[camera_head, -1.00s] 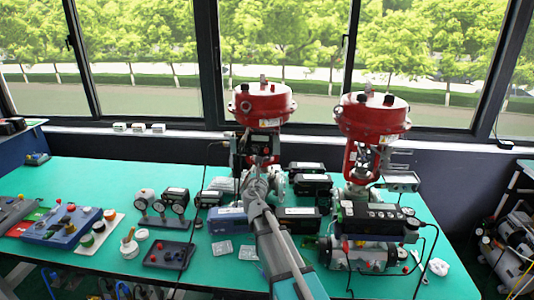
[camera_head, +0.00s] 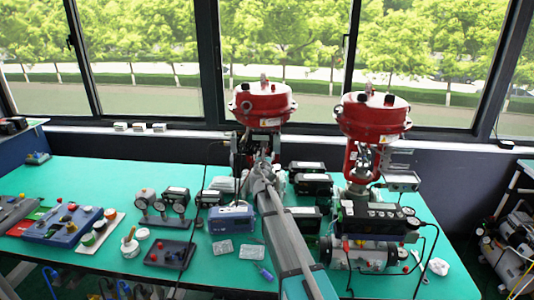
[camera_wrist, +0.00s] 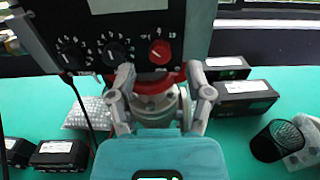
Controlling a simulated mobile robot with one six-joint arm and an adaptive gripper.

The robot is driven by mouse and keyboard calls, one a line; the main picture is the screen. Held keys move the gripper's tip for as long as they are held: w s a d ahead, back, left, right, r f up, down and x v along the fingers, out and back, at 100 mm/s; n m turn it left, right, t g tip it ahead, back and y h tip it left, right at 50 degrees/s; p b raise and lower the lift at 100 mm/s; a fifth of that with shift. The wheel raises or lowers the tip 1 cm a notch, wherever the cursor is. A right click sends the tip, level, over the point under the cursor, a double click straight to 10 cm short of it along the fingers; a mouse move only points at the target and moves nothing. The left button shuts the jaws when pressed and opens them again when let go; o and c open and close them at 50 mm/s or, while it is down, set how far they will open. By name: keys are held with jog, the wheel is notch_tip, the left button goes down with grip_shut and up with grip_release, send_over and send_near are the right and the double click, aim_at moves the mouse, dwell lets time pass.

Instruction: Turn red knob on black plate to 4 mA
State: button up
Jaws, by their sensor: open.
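In the wrist view, a black plate (camera_wrist: 150,22) with white markings fills the upper middle. A red knob (camera_wrist: 159,52) sits at its lower right, with two black dials to its left. My gripper (camera_wrist: 160,76) has its two fingers spread, with nothing between the tips. The tips appear just below the red knob, one to each side. I cannot tell how far they are from the plate. In the head view, my gripper (camera_head: 264,160) is in front of the left red-topped valve (camera_head: 262,103); the arm largely hides the plate and knob there.
A grey valve body (camera_wrist: 158,106) shows behind the fingers. Black boxes (camera_wrist: 245,97) lie to its right, and a black mesh cup (camera_wrist: 277,141) stands at lower right. A dark cable (camera_wrist: 82,115) hangs at left. A second red-topped valve (camera_head: 372,117) stands to the right.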

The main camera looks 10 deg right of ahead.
jog(key=shift+x, duration=1.4)
grip_shut()
